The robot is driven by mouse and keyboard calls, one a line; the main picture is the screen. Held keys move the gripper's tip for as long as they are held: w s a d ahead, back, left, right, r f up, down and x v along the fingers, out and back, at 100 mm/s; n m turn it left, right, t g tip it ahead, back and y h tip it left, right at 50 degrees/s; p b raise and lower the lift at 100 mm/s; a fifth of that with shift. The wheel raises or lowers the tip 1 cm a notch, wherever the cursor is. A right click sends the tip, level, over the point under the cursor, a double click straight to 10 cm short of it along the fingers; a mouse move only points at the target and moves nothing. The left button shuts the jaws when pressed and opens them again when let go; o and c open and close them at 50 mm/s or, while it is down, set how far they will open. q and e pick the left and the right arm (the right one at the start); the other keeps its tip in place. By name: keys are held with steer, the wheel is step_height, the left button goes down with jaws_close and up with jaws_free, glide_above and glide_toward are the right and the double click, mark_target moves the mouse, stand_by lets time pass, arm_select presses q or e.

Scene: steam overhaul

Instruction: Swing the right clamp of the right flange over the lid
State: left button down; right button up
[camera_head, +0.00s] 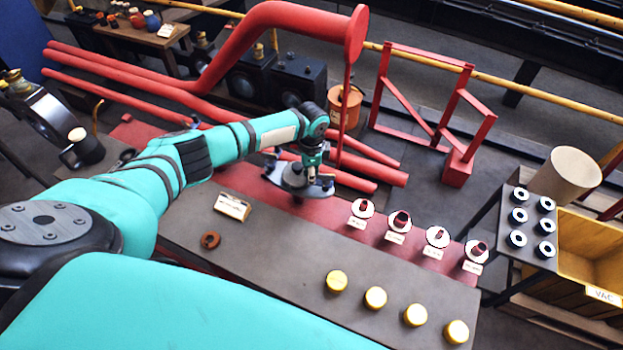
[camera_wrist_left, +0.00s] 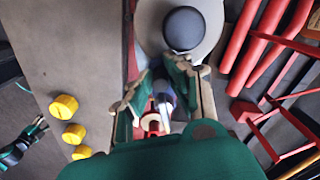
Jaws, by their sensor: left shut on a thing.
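My left gripper (camera_head: 312,166) reaches down over the grey round fitting (camera_head: 298,188) on the red strip of the bench; this looks like the right flange with its lid. In the left wrist view the pale round lid (camera_wrist_left: 205,50) with a dark knob (camera_wrist_left: 184,29) lies just beyond the fingers. The left gripper (camera_wrist_left: 162,98) is shut on a small pale, bluish part beside the lid, which looks like the clamp (camera_wrist_left: 164,99). The fingers hide most of it. My right gripper (camera_wrist_left: 33,136) shows small at the left wrist view's lower left, away from the flange; its jaws are unclear.
Several white discs with red pieces (camera_head: 398,221) line the bench's right part, with yellow caps (camera_head: 375,297) in front. A label card (camera_head: 232,206) and brown ring (camera_head: 210,240) lie left. Red pipes (camera_head: 370,175) and a red frame (camera_head: 431,139) stand behind. The middle bench is clear.

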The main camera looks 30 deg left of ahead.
arm_select(q)
steer(key=shift+w+a+m+b, duration=0.1)
steer(key=shift+w+m+b, duration=0.3)
steer(key=shift+m, duration=0.45)
steer(key=shift+w+m+b, duration=0.25)
steer(key=shift+m+b, duration=0.1)
steer(key=shift+m, duration=0.5)
steer(key=shift+r, duration=0.1)
steer(key=c, duration=1.3)
jaws_free()
steer(key=shift+o, duration=0.2)
step_height(320, 180, up, 12)
